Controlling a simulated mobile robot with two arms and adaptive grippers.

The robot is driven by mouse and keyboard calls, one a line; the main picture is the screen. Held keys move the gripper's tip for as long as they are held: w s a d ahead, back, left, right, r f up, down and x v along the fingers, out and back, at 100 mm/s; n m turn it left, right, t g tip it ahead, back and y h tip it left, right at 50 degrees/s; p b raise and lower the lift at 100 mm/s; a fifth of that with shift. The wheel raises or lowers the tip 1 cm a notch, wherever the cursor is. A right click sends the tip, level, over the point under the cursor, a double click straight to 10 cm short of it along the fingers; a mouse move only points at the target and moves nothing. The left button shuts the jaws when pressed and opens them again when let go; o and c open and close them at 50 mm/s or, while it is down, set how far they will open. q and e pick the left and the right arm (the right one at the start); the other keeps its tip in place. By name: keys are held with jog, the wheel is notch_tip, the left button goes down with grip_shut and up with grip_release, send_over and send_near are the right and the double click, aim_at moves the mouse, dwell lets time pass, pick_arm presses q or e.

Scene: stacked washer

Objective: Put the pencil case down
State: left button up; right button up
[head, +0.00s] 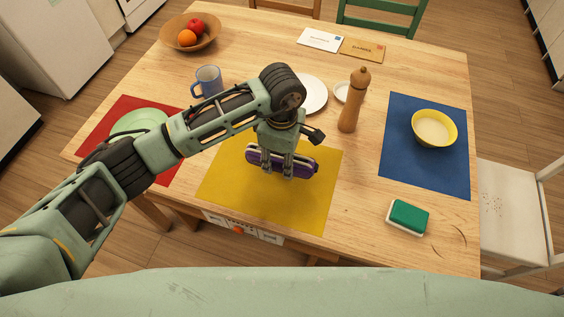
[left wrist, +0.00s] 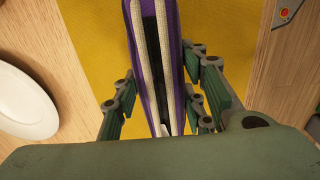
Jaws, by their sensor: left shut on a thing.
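The purple pencil case (head: 305,168) with pale stripes is over the yellow mat (head: 238,194) in the head view. My left gripper (head: 277,170) comes down on it from above and is shut on its middle. In the left wrist view the pencil case (left wrist: 154,50) runs lengthwise between the fingers of the left gripper (left wrist: 160,98), with the yellow mat behind it. I cannot tell whether its underside touches the mat. My right gripper is not in view.
A wooden pepper mill (head: 350,105), a white plate (head: 314,96) and a blue mug (head: 207,80) stand behind the yellow mat. A red mat with a green plate (head: 140,121) lies left. A blue mat (head: 396,165) with a yellow bowl (head: 434,128) and a green sponge (head: 408,216) are right.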

aim_at(282, 166)
pick_arm(q)
notch_tip(282, 166, down, 2)
jog(key=shift+f+p, duration=0.25)
jog(key=shift+p, duration=0.05)
jog(key=shift+f, duration=0.65)
jog(key=o, duration=1)
jog(key=shift+c, duration=0.2)
jog(key=o, duration=0.3)
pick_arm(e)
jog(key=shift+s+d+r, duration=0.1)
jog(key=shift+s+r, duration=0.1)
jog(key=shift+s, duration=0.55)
